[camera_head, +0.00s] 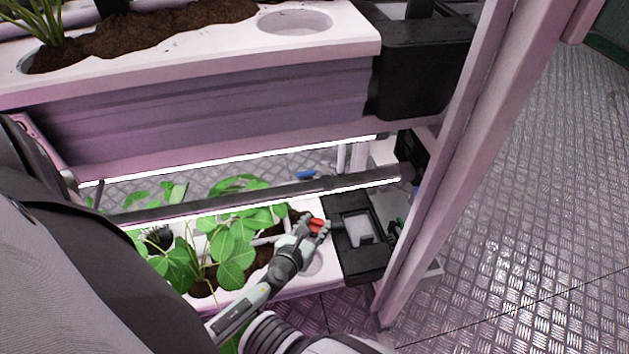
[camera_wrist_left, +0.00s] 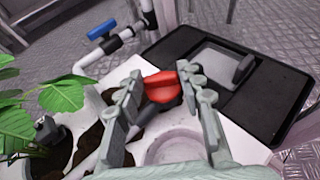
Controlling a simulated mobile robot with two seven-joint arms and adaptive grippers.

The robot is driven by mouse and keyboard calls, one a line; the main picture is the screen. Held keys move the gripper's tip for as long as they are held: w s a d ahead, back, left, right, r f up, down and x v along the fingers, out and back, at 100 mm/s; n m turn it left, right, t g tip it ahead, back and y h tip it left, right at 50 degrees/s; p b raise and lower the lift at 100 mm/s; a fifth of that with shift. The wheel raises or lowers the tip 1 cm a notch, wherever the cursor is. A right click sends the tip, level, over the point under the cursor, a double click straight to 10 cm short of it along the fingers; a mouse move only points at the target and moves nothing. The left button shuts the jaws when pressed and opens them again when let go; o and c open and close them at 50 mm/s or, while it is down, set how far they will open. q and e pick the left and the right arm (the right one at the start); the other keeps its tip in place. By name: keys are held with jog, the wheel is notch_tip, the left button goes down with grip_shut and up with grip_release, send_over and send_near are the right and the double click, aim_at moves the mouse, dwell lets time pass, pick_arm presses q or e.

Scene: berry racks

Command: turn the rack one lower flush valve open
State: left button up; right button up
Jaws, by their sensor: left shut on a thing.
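A red valve handle (camera_head: 317,225) is at the right end of the lower white trough (camera_head: 262,291), beside a black box. In the left wrist view the red handle (camera_wrist_left: 162,88) sits between the two grey-green fingers. My left gripper (camera_head: 308,226) reaches in over the trough and is shut on this handle; it also shows in the left wrist view (camera_wrist_left: 160,89). I cannot tell how far the handle is turned. My right gripper is not in view.
A blue valve handle (camera_wrist_left: 102,29) on a white and black pipe stands behind. The black box (camera_wrist_left: 225,70) is close on the right. Strawberry leaves (camera_head: 232,258) crowd the left. A light bar (camera_head: 255,197) and the upper trough (camera_head: 190,100) hang above. A pink post (camera_head: 440,170) stands right.

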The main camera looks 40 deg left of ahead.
pick_arm(q)
jog(key=shift+f, duration=0.1)
jog(key=o, duration=1.2)
jog(key=shift+c, duration=0.2)
jog(key=v, duration=1.2)
jog(key=shift+s, duration=0.1)
